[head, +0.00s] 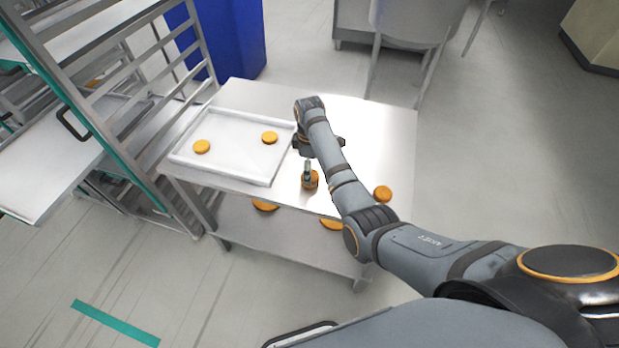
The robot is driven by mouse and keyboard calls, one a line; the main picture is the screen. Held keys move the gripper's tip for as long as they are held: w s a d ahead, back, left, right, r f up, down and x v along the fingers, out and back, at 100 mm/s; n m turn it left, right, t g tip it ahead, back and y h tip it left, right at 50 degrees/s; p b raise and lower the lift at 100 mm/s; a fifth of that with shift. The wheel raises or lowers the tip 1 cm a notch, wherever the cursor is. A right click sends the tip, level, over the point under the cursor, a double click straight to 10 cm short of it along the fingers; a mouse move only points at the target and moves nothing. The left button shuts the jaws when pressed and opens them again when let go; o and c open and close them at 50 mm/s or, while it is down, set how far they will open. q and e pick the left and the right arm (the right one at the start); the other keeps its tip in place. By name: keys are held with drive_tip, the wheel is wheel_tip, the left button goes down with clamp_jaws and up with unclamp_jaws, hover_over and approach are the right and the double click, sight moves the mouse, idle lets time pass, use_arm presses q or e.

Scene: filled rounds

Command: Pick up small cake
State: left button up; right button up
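My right arm comes in from the right and reaches over the steel table (360,115). My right gripper (308,172) points down at a small orange-brown cake (311,184) on the table, just right of the white tray (225,172). A finger overlaps the cake's top edge; I cannot tell whether the fingers are closed on it. Two more small cakes sit in the tray, one on the left (201,147) and one on the right (270,138). Another cake (383,193) is near the table's right front edge, beside my forearm. My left gripper is not in view.
Two cakes show partly on the lower shelf, one left (265,206) and one right (331,224). A metal rack (185,190) with trays stands close on the left. A blue bin (232,40) is behind the table.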

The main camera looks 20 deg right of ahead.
sight(315, 175)
drive_tip(key=shift+w+f, duration=0.1)
drive_tip(key=shift+f, duration=0.15)
drive_tip(key=shift+s+f+p, duration=0.2)
drive_tip(key=shift+f+p, duration=0.6)
drive_tip(key=shift+f, duration=0.4)
wheel_tip(315, 175, down, 2)
drive_tip(key=shift+f, duration=0.1)
drive_tip(key=c, duration=0.3)
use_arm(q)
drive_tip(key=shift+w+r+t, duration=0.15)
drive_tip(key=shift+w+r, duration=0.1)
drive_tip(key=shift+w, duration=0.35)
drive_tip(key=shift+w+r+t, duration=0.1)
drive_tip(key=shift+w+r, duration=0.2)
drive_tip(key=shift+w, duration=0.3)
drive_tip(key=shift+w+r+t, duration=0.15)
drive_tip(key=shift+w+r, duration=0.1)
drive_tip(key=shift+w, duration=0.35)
use_arm(e)
drive_tip(key=c, duration=0.5)
